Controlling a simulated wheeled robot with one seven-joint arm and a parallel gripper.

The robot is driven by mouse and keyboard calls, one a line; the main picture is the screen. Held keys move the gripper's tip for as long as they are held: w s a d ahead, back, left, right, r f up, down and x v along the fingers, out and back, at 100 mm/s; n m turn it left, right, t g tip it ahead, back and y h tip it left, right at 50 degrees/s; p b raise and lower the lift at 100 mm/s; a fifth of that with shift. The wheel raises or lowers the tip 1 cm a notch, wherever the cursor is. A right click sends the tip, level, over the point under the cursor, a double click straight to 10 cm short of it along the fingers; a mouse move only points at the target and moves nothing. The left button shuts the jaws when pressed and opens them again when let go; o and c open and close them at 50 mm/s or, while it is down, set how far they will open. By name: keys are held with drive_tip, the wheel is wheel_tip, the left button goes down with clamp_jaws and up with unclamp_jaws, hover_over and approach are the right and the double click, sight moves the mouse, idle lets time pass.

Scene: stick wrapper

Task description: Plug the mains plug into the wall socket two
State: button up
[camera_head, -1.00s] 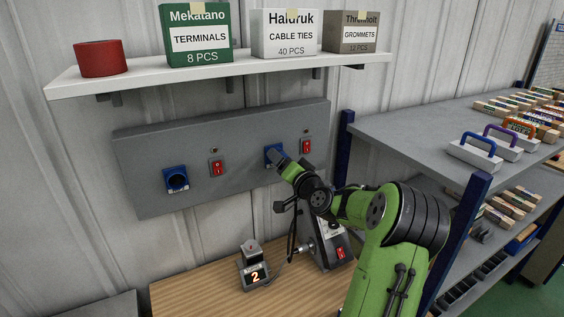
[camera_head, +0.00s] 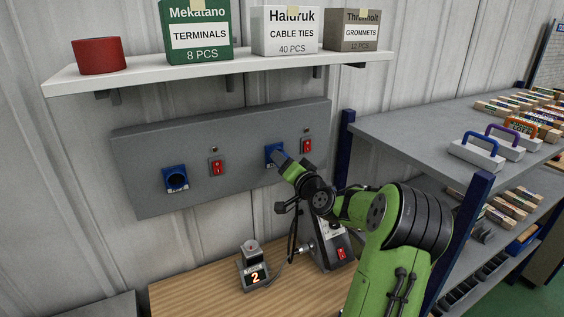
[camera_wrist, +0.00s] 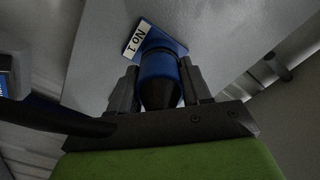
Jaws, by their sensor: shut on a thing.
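The mains plug (camera_wrist: 160,68), blue with a black tapered back, is between the two fingers of my gripper (camera_wrist: 158,76) in the wrist view. My gripper is shut on it. Just beyond it is a blue socket plate with a label (camera_wrist: 135,40); the plug's front overlaps it, and I cannot tell how deep it sits. In the head view, my gripper (camera_head: 284,163) is at the right blue socket (camera_head: 271,151) on the grey wall panel (camera_head: 240,145), and it hides most of the plug. A left blue socket (camera_head: 176,181) is empty.
Red rocker switches sit beside the left (camera_head: 216,168) and right (camera_head: 306,145) sockets. A shelf (camera_head: 150,77) with boxes is above. Below, on the wooden bench (camera_head: 205,290), are a small box showing 2 (camera_head: 255,272) and a grey machine (camera_head: 328,250). A shelving unit (camera_head: 410,125) is at right.

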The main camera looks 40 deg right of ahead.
drive_tip(key=shift+b+v, duration=0.55)
drive_tip(key=shift+v, duration=0.75)
drive_tip(key=b+v, duration=0.2)
drive_tip(key=v, duration=0.2)
drive_tip(key=shift+w, duration=0.1)
